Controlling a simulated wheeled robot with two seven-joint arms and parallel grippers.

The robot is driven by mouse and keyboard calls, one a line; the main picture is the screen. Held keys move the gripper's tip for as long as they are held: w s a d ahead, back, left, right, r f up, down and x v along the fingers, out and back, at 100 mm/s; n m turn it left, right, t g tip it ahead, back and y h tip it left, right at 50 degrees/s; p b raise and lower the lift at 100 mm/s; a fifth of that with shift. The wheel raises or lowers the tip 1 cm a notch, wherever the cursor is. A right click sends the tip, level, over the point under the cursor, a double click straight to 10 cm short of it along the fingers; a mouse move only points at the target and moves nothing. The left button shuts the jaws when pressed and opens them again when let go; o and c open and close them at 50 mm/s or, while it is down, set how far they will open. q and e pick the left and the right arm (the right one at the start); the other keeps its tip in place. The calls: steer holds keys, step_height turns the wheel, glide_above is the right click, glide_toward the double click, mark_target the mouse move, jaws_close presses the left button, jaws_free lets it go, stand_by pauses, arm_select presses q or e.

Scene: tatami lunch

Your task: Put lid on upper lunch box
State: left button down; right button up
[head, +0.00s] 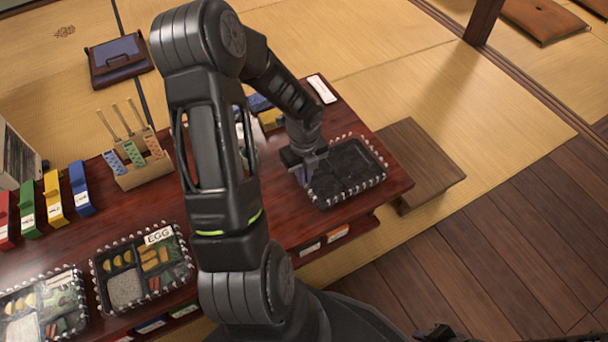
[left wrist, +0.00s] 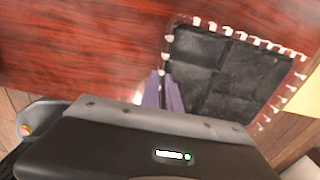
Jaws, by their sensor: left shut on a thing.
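A black rectangular piece with several shallow compartments (head: 348,172) lies at the right end of the red-brown table, with white clips along its edges. I cannot tell whether it is a lid or an empty box. It also shows in the left wrist view (left wrist: 215,75). My left gripper (head: 306,172) is at its left edge, shut on its rim; the fingers also show in the left wrist view (left wrist: 164,88). The upper lunch box (head: 97,272), labelled EGG and filled with food, stands at the lower left. Another filled lunch box (head: 83,318) stands beside it. My right gripper is not in view.
A wooden holder with upright sticks (head: 128,182) and red, green, yellow and blue pieces (head: 80,190) stand at the table's left side. A brown bench (head: 420,160) adjoins the right end. My left arm hides the table's middle.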

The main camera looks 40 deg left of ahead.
arm_select(q)
steer(key=shift+f, duration=0.5)
stand_by(1.1)
steer(key=c, duration=1.5)
jaws_free()
steer(key=shift+o, duration=0.5)
steer(key=o, duration=0.5)
steer(key=shift+c, duration=0.2)
step_height(320, 180, up, 6)
steer(key=p, duration=0.6)
steer(key=shift+f, duration=0.2)
steer(key=shift+r+p, duration=1.25)
